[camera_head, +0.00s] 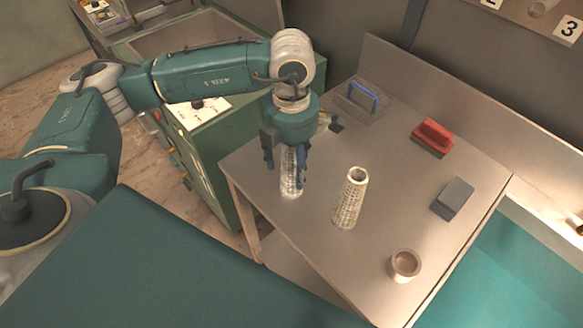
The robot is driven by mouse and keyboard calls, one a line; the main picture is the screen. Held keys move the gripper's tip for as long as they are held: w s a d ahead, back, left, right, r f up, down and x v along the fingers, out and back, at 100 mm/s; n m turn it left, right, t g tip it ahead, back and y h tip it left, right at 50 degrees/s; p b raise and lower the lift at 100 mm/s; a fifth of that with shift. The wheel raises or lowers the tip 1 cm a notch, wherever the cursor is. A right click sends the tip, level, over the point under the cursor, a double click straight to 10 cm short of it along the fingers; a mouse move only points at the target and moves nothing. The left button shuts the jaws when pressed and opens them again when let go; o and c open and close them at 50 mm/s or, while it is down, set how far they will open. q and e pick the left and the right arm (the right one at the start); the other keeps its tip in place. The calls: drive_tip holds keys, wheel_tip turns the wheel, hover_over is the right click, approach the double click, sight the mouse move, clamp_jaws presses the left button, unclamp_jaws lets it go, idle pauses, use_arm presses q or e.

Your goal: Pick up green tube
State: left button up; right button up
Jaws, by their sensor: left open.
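Two upright tubes with a grid pattern stand on the metal table. One is a pale, whitish-grey tube (291,187) near the table's left side. The other is a cream tube (349,203) to its right, with an open top. Neither looks clearly green in this light. My left gripper (287,170) points down at the pale tube, with its open fingers at the tube's upper part. The gripper hides the tube's top, and I cannot tell if the fingers touch it. My right gripper is not in view.
The metal table (400,150) also bears a clear plate with a blue handle (362,95), a red-handled block (433,136), a grey block (453,198) and a small cup (404,265). A green cabinet (200,140) stands left of the table.

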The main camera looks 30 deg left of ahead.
use_arm(q)
drive_tip(key=c, duration=1.3)
drive_tip(key=shift+o, duration=0.2)
